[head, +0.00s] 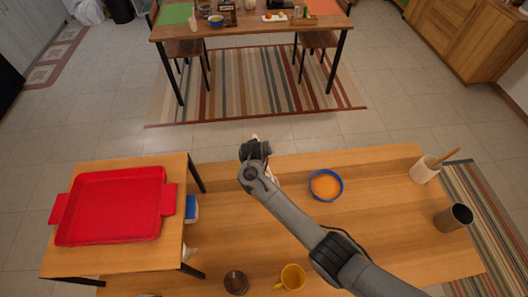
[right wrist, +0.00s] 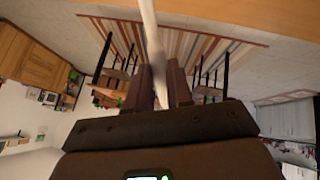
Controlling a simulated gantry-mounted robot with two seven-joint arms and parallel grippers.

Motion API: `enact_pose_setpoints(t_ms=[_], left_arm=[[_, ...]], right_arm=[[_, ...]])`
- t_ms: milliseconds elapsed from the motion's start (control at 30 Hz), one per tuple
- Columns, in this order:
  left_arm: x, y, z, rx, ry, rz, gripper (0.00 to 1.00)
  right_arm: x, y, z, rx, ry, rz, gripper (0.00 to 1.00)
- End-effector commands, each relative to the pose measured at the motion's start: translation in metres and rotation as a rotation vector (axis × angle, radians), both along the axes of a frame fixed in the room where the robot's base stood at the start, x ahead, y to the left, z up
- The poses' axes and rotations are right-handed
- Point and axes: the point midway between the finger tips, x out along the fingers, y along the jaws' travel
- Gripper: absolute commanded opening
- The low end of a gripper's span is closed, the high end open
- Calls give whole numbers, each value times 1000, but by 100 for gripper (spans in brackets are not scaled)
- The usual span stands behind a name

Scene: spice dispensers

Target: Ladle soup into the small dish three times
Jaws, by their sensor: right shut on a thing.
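A blue-rimmed bowl of orange soup (head: 325,185) stands on the wooden table, right of my right gripper (head: 255,141). In the right wrist view my right gripper (right wrist: 161,86) is shut on a pale, slender handle (right wrist: 149,28), which runs up out of the frame. I take it for the ladle's; its scoop is not clearly visible. In the head view the gripper is near the table's far edge, with only small pale bits showing around it. I cannot pick out the small dish with certainty; my right arm hides part of the table. My left gripper is out of view.
A red tray (head: 112,205) lies on a raised stand at left. A brown cup (head: 236,282) and yellow mug (head: 291,277) stand near the front. A white crock (head: 424,170) and dark cylinder (head: 453,218) stand at right. The table left of my arm is mostly clear.

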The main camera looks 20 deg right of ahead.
Motion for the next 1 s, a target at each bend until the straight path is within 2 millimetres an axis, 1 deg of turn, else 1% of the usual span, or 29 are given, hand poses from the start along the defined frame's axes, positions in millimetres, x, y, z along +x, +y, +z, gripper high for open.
enact_pose_setpoints(t_ms=[100,300,1000], left_arm=[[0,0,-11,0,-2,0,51],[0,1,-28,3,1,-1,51],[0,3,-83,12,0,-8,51]], right_arm=[[7,4,-9,-40,59,1,0],[13,8,-16,-88,136,0,0],[24,15,-30,-173,273,2,0]])
